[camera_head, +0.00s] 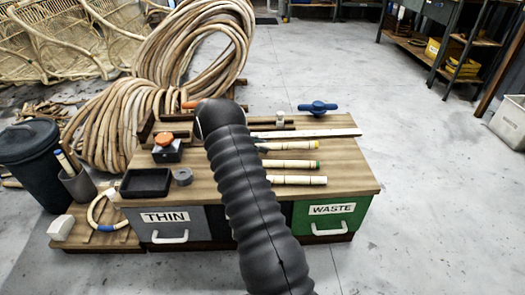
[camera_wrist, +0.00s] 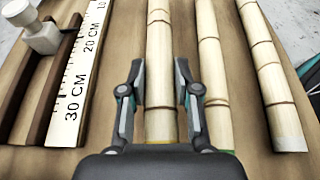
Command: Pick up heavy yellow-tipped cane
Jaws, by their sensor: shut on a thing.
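The yellow-tipped cane (camera_head: 293,146) is pale with dark node rings and lies at the back of the row of canes on the wooden bench, nearest the ruler. In the wrist view this cane (camera_wrist: 159,70) runs straight up between the two fingers of my gripper (camera_wrist: 160,95), which is shut on it near its end. The cane still appears level with the others. In the head view my dark arm hides the gripper and the cane's left part.
A marked ruler (camera_wrist: 78,75) and a small pale block (camera_wrist: 38,28) are left. A black tray (camera_head: 147,183) stands at the bench's front left.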

